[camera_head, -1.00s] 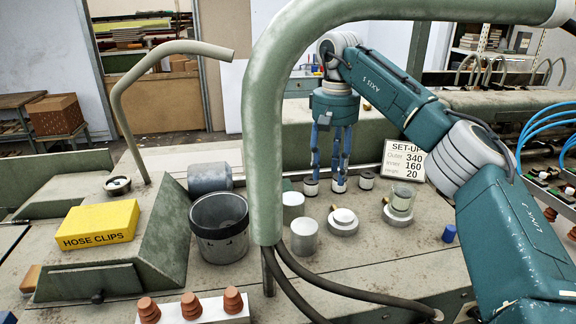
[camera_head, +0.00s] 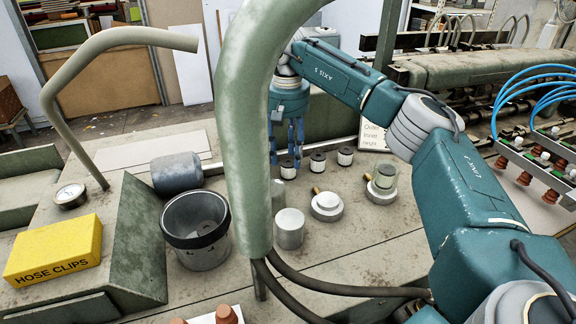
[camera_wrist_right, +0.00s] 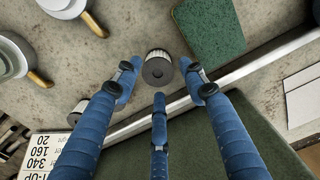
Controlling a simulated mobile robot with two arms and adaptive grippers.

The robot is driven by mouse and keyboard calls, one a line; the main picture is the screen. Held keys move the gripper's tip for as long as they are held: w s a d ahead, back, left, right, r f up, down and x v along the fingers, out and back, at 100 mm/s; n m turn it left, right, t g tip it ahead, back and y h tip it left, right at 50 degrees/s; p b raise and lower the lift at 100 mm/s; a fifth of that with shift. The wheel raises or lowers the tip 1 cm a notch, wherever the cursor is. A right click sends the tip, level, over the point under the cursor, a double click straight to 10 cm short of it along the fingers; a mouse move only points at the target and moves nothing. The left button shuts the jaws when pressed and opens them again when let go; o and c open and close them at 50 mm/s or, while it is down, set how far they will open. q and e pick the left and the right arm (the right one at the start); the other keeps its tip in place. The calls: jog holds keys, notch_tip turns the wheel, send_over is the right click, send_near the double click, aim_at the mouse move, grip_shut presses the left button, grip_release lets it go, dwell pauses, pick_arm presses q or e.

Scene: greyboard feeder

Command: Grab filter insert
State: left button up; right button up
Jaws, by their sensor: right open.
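Several small filter inserts with pleated white sides and dark caps stand in a row on the bench in the head view. The leftmost filter insert (camera_head: 288,169) is just below my right gripper (camera_head: 285,149), with a middle one (camera_head: 318,161) and a right one (camera_head: 345,156) beside it. My right gripper is open, its blue fingers pointing down, partly hidden by the green post. In the right wrist view, one insert (camera_wrist_right: 158,68) shows between the spread fingertips (camera_wrist_right: 160,88), not visibly gripped. Another insert (camera_wrist_right: 79,108) is partly covered by a finger. My left gripper is not in view.
The thick green post (camera_head: 246,130) stands in front of the right gripper. Near the inserts are a metal cup (camera_head: 289,229), a white-topped round part (camera_head: 326,203) and a glass bowl (camera_head: 385,178). A black-rimmed bucket (camera_head: 197,236) and yellow box (camera_head: 52,250) stand left.

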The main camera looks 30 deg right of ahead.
aim_at(289, 162)
jog(key=f+p, duration=0.2)
jog(key=f, duration=0.1)
jog(key=shift+s+f, duration=0.15)
jog(key=shift+s, duration=0.05)
jog(key=shift+d+f, duration=0.1)
jog(key=shift+f, duration=0.15)
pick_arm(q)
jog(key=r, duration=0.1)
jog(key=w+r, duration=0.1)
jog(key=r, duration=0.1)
pick_arm(e)
jog(key=shift+f, duration=0.1)
jog(key=shift+c, duration=0.8)
jog(key=c, duration=0.7)
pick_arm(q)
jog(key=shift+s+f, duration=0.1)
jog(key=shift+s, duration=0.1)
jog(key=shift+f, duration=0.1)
